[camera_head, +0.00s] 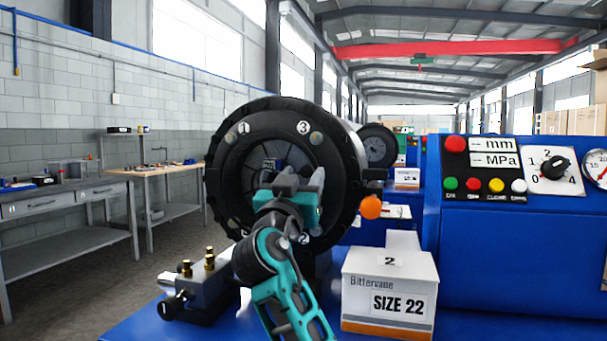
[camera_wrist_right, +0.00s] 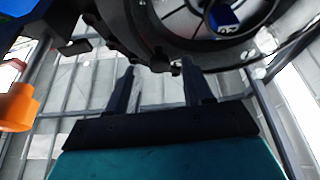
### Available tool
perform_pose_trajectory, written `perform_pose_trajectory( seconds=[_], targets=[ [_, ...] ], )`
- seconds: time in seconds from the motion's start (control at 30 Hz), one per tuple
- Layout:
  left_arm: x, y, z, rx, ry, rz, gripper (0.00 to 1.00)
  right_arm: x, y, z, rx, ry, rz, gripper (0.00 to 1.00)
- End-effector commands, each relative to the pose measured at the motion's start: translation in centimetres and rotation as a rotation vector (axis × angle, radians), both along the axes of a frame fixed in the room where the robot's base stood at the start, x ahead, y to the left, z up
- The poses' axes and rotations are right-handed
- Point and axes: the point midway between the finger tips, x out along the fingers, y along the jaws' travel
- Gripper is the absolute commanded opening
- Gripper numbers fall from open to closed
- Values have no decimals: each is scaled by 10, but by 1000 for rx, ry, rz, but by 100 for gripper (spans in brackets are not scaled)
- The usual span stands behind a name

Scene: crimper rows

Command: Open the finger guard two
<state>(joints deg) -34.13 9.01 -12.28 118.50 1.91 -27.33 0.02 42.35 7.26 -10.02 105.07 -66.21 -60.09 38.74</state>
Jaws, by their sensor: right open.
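The crimper's round black front ring (camera_head: 225,195) faces me, with the numbers 1, 3 and 2 on it; I cannot tell which part is finger guard two. An orange knob (camera_head: 371,207) stands out at its right side, and it also shows at the left edge of the right wrist view (camera_wrist_right: 16,107). My right gripper (camera_head: 301,178) is in front of the ring and hides part of its centre and lower half. In the right wrist view its two fingers (camera_wrist_right: 159,68) are apart with nothing between them, near the ring's dark edge (camera_wrist_right: 135,38). My left gripper is out of view.
A white box marked SIZE 22 (camera_head: 389,292) stands on the blue bench at right front. A black fixture with brass fittings (camera_head: 197,293) is at left front. The blue control panel (camera_head: 520,240) rises at right. Workbenches (camera_head: 60,200) stand along the left wall.

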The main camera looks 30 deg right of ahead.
Motion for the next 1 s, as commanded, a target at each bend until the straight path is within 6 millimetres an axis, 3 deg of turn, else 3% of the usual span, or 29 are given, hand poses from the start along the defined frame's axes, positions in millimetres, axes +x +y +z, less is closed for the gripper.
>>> perform_pose_trajectory(
  seconds=[0.43, 0.9, 1.0],
  targets=[
    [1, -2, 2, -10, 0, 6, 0, 6, -8, 4, 1, 0, 0, 50],
    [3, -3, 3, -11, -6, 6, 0, 6, -8, 4, 1, 0, 0, 5],
    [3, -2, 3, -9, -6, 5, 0, 6, -8, 4, 1, 0, 0, 0]
  ],
)
